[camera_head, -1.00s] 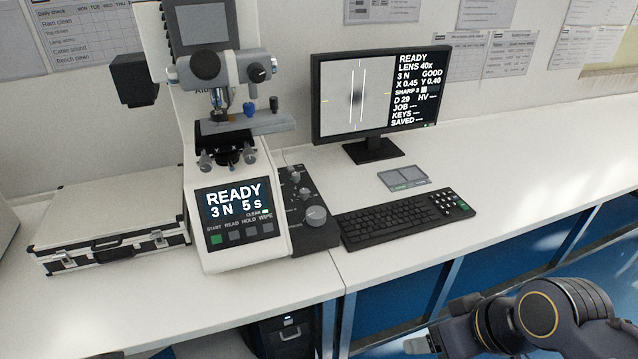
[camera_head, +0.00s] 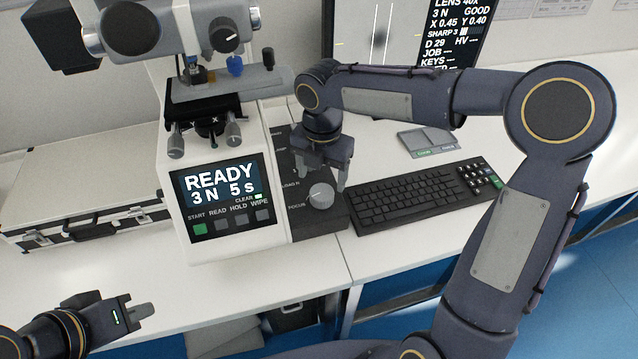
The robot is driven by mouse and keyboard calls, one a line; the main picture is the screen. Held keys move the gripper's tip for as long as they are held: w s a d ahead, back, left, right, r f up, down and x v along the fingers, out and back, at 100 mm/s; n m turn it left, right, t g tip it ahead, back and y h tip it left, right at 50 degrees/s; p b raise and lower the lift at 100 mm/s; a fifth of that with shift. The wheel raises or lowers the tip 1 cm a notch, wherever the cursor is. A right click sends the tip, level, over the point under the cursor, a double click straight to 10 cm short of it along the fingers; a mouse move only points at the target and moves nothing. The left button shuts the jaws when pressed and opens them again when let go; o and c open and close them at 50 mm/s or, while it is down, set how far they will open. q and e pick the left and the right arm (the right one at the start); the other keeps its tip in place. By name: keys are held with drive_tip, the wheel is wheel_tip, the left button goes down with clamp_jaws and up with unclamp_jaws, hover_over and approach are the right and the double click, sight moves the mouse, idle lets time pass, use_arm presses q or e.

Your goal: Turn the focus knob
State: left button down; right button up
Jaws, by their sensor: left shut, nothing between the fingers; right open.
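The focus knob (camera_head: 321,195) is a grey round knob with a pale mark on top, near the front of the black control box (camera_head: 318,222). A FOCUS label is beside it. My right gripper (camera_head: 320,177) points down over the box with its fingers open, just behind and above the knob. I cannot tell whether a finger touches it. The gripper hides the box's other knobs. My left gripper (camera_head: 137,311) is shut and empty at the lower left, in front of the bench. The monitor (camera_head: 400,35) is partly cut off and shows a SHARP reading of 3.
The hardness tester (camera_head: 222,200) stands left of the control box, its screen reading READY. A keyboard (camera_head: 425,195) lies right of the box, with a small grey pad (camera_head: 428,142) behind it. A case (camera_head: 85,190) lies at left. My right arm crosses over the keyboard side.

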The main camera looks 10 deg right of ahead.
sight(322, 192)
wheel_tip(322, 192, down, 5)
drive_tip(key=shift+f, duration=0.1)
idle(0.3)
drive_tip(key=c, duration=1)
